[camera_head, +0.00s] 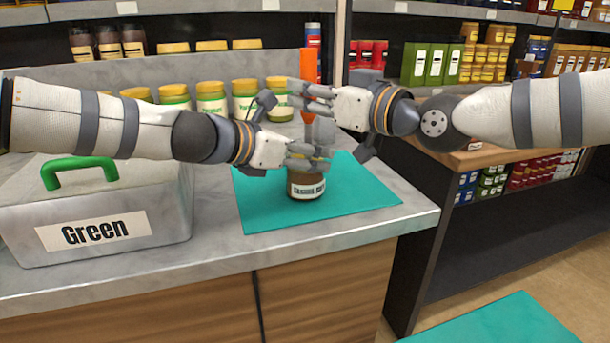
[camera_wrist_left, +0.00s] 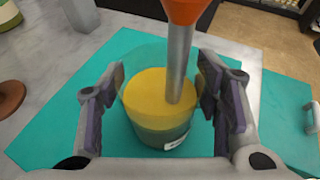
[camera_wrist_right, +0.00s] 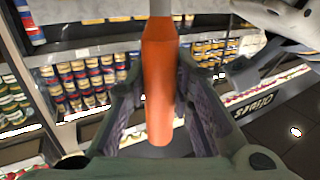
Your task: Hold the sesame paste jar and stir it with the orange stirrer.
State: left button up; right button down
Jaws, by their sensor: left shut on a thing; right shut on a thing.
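The sesame paste jar (camera_head: 306,187) stands upright on the teal mat (camera_head: 367,190), with a dark lower part and a label. My left gripper (camera_head: 318,156) is shut around its upper part. In the left wrist view the jar (camera_wrist_left: 150,130) sits between the fingers, with a clear upper wall and yellow contents. The orange stirrer (camera_head: 309,72) stands nearly upright, and its grey shaft (camera_wrist_left: 180,65) reaches into the jar. My right gripper (camera_head: 304,95) is shut on the orange handle (camera_wrist_right: 158,85), above the left gripper. The shaft's lower tip is hidden in the paste.
A grey box (camera_head: 100,215) with a green handle and a "Green" label stands at the left of the counter. Several green jars with yellow lids (camera_head: 211,97) line the counter's back. The mat's front right part is clear. Stocked shelves (camera_head: 480,60) stand behind.

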jog(key=shift+w+d, duration=0.45)
jog(key=shift+w, duration=0.35)
jog(key=shift+a, duration=0.1)
jog(key=shift+w+a, duration=0.5)
jog(key=shift+a, duration=0.35)
jog(key=shift+s+a, duration=0.25)
jog(key=shift+s, duration=0.25)
jog(key=shift+s+a, duration=0.2)
jog(key=shift+s, duration=0.3)
